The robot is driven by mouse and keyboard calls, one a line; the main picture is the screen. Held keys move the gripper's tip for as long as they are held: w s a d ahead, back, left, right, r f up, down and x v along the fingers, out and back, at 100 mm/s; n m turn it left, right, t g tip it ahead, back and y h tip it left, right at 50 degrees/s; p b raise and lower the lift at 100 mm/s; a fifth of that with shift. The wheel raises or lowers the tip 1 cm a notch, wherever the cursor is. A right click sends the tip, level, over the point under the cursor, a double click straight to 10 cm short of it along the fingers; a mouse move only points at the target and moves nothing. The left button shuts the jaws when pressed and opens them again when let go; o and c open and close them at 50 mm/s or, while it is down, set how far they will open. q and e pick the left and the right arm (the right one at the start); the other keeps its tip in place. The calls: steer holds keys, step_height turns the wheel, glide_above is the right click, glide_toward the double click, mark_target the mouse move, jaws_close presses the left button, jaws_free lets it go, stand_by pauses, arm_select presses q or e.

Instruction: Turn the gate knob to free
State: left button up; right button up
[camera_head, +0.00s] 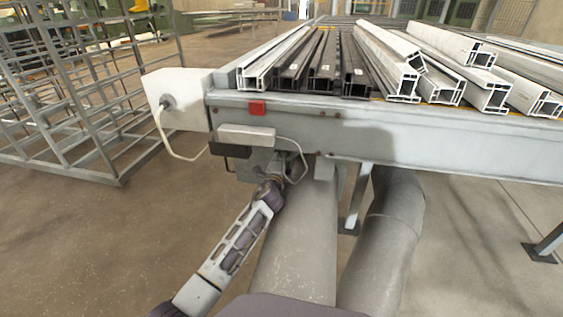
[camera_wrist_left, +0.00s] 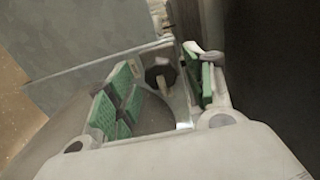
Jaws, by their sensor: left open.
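The gate knob (camera_wrist_left: 158,76) is dark and round with a pale raised bar across it. In the left wrist view it shows between the green-padded fingers of my left gripper (camera_wrist_left: 160,88). The gripper is open, with one finger on each side of the knob. I cannot tell whether a pad touches it. In the head view my left gripper (camera_head: 277,180) reaches up under the bench's front edge, below a small light box. The knob cannot be made out there. My right gripper is not in view.
The bench (camera_head: 440,140) carries white and dark window profiles (camera_head: 322,62). A thin cable loops beside my gripper. A metal rack (camera_head: 75,90) stands at left.

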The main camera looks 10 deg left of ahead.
arm_select(q)
steer(key=shift+s, duration=0.2)
steer(key=s, duration=1.1)
steer(key=shift+s, duration=0.3)
steer(key=shift+s, duration=0.2)
stand_by(0.6)
